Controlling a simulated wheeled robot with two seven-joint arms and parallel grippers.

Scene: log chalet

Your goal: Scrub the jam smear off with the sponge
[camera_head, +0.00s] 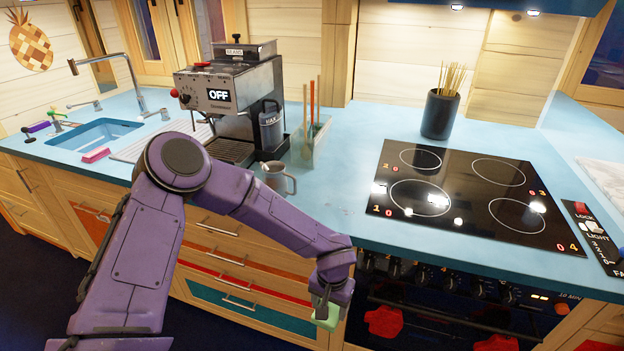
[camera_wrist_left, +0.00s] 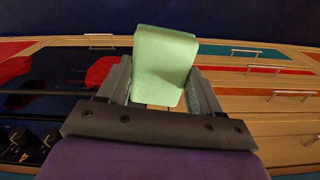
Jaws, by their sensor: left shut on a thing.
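My left gripper (camera_head: 324,306) is shut on a light green sponge (camera_head: 328,320). It holds the sponge in front of the cabinet fronts, below the blue countertop's front edge (camera_head: 345,238). In the left wrist view the sponge (camera_wrist_left: 165,62) sits between the two fingers (camera_wrist_left: 157,88) and sticks out past them. I cannot make out a jam smear in either view. My right gripper is not in view.
A grey mug (camera_head: 274,178) stands near the counter edge beside my arm. The coffee machine (camera_head: 232,98), black cooktop (camera_head: 470,195) and dark stick holder (camera_head: 440,115) stand farther back. A pink block (camera_head: 96,155) lies by the sink (camera_head: 100,133). Counter between mug and cooktop is clear.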

